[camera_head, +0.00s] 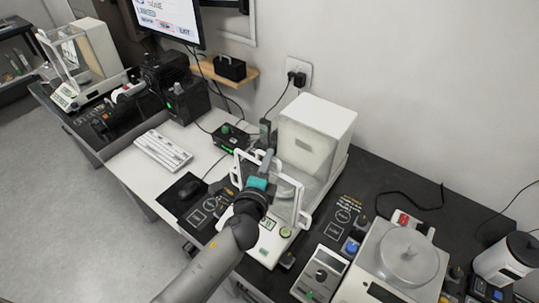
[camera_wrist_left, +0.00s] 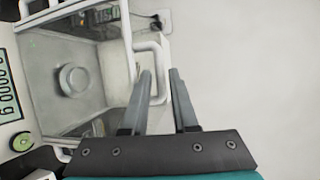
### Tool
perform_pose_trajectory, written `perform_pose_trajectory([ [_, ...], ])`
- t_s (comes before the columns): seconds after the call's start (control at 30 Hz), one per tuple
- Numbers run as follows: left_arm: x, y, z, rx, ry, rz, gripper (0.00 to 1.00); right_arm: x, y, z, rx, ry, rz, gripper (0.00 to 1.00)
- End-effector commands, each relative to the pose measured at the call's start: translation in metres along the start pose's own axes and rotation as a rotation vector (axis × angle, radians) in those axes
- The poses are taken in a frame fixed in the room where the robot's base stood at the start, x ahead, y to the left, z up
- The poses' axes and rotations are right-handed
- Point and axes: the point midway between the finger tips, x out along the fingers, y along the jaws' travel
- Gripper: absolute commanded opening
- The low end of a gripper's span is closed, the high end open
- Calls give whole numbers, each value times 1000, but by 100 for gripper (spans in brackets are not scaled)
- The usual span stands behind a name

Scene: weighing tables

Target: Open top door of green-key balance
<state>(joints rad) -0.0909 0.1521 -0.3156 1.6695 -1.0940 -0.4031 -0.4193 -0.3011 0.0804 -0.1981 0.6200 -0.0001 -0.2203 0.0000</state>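The green-key balance (camera_head: 319,168) stands at the table's middle, with a white rear housing, a glass chamber and white handles. Its green key (camera_head: 285,232) is on the front panel and also shows in the left wrist view (camera_wrist_left: 22,142). The top door's position is hard to tell through the clear glass. My left gripper (camera_head: 266,160) is above the balance's front. In the left wrist view its fingers (camera_wrist_left: 160,72) are apart, and a white handle (camera_wrist_left: 164,60) shows in the gap between them; contact cannot be told. The round pan (camera_wrist_left: 73,80) lies beyond. My right gripper is out of view.
Another balance (camera_head: 408,255) with a round pan stands to the right, with a small device (camera_head: 321,272) beside it. A keyboard (camera_head: 163,151) and mouse (camera_head: 189,189) lie left. A monitor (camera_head: 167,18) and wall socket (camera_head: 299,71) are behind.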

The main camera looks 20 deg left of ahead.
Motion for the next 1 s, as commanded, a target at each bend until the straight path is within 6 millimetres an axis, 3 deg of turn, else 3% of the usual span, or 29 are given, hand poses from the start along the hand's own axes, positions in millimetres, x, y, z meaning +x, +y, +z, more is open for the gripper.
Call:
perform_pose_trajectory([
  [0.2,19,0,0,-1,0,0,27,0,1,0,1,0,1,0],
  [0.57,23,0,0,-1,0,0,27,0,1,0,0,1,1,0],
  [0.83,23,0,0,-1,0,0,0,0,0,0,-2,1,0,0],
  [1.0,23,0,0,-1,0,0,0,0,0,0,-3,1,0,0],
])
